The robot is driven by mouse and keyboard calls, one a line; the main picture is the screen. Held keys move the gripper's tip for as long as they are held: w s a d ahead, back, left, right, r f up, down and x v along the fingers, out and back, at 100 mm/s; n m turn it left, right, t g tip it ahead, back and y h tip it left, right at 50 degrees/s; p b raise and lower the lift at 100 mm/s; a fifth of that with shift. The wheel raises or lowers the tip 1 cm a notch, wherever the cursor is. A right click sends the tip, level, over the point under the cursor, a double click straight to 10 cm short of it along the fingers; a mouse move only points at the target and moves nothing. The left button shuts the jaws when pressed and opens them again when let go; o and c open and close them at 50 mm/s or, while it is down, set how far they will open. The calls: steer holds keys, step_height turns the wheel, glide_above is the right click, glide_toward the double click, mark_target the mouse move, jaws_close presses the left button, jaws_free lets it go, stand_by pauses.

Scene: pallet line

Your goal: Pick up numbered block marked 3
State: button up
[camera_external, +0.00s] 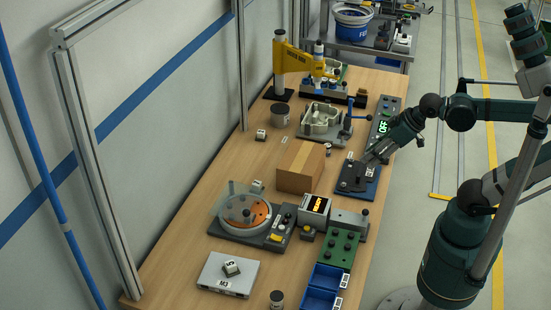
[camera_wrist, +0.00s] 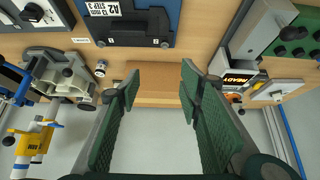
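A small dark-and-white block (camera_external: 232,268) lies turned on a pale grey plate (camera_external: 214,278) marked M3 at the near left of the bench. Its figure looks like a 5, but is too small to be sure. A small white block (camera_external: 261,135) stands near the back edge; another (camera_external: 257,185) is beside the turntable. I cannot read their marks, so I cannot tell which block is 3. My gripper (camera_external: 364,160) is over the blue plate at the right edge. In the wrist view, my gripper (camera_wrist: 158,82) is open and empty, its fingers apart before the cardboard box (camera_wrist: 160,94).
The cardboard box (camera_external: 302,166) stands mid-bench. The turntable device (camera_external: 246,217), orange-display unit (camera_external: 314,208) and blue bins (camera_external: 322,288) fill the near half. A yellow-armed post (camera_external: 280,65) stands far back. Bare wood shows along the back left edge.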

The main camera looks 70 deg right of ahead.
steer(key=w+d+r+n+g+p, duration=0.1)
steer(key=w+d+r+n+p, duration=0.2)
steer(key=w, duration=0.5)
steer(key=w+d+r+n+g+p, duration=0.25)
steer(key=w+n+p, duration=0.2)
steer(key=w, duration=0.25)
steer(key=w+d+r+n+g+p, duration=0.1)
steer(key=w+d+r+n+p, duration=0.2)
steer(key=w, duration=0.5)
steer(key=w+d+f+n+g+p, duration=0.3)
steer(key=w+d+f+n+p, duration=0.45)
steer(key=w, duration=0.35)
steer(key=shift+t, duration=0.25)
steer(key=f, duration=0.8)
steer(key=shift+d+f+p, duration=0.2)
steer(key=shift+d+p, duration=0.1)
steer(key=shift+d, duration=0.05)
steer(key=shift+f, duration=0.25)
steer(key=shift+f, duration=0.1)
steer(key=shift+f+m, duration=0.3)
steer(key=shift+f, duration=0.9)
